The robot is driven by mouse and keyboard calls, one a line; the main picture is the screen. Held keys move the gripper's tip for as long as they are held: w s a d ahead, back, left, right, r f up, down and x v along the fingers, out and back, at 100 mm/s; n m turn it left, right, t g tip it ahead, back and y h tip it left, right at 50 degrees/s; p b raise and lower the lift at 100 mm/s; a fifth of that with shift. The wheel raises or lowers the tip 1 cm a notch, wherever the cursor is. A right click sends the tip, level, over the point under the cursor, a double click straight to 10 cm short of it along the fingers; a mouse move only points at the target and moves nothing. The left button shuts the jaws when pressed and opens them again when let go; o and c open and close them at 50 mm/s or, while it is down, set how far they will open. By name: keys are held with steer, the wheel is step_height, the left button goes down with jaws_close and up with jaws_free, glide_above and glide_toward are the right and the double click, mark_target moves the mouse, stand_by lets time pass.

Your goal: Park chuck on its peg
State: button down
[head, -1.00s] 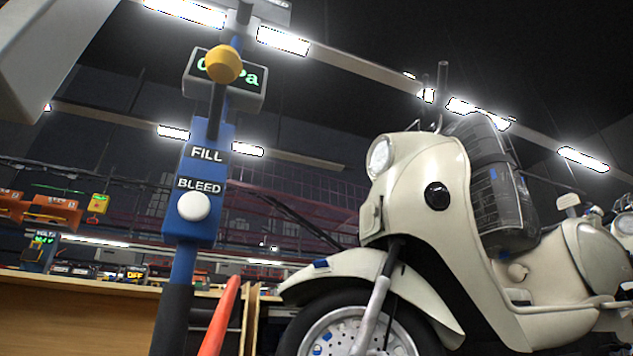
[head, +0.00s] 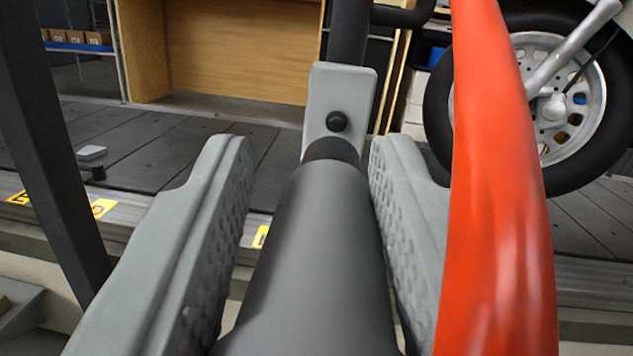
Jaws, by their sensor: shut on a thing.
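My gripper (head: 310,165) shows its two grey jaws in the head view, shut on the chuck (head: 310,250), a dark grey cylinder with a black far end. The chuck points away from me, and its far end shows just below the peg (head: 337,121). The peg is a short, round black stub on a light grey bracket plate (head: 358,92), fixed to a dark post (head: 348,35). The chuck's end overlaps the lower part of the plate in the picture; I cannot tell whether they touch. The chuck's near end runs out of frame.
A thick red-orange hose (head: 497,210) rises close by on the right, overlapping the right jaw. The scooter's front wheel (head: 560,100) stands behind it. A dark slanting bar (head: 45,150) is at left. Slat conveyor (head: 150,150) lies beyond, with a small grey block (head: 91,153) on it.

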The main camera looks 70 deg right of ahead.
mark_target(326, 166)
steer(key=shift+s+f+x, duration=0.1)
steer(key=shift+f+x, duration=0.1)
steer(key=shift+x, duration=1)
steer(key=shift+s+f+x, duration=0.15)
steer(key=shift+f+x, duration=0.05)
steer(key=shift+x, duration=1.05)
steer(key=shift+x, duration=0.85)
steer(key=c, duration=0.9)
jaws_free()
steer(key=shift+s+d+f, duration=0.1)
steer(key=shift+f, duration=0.05)
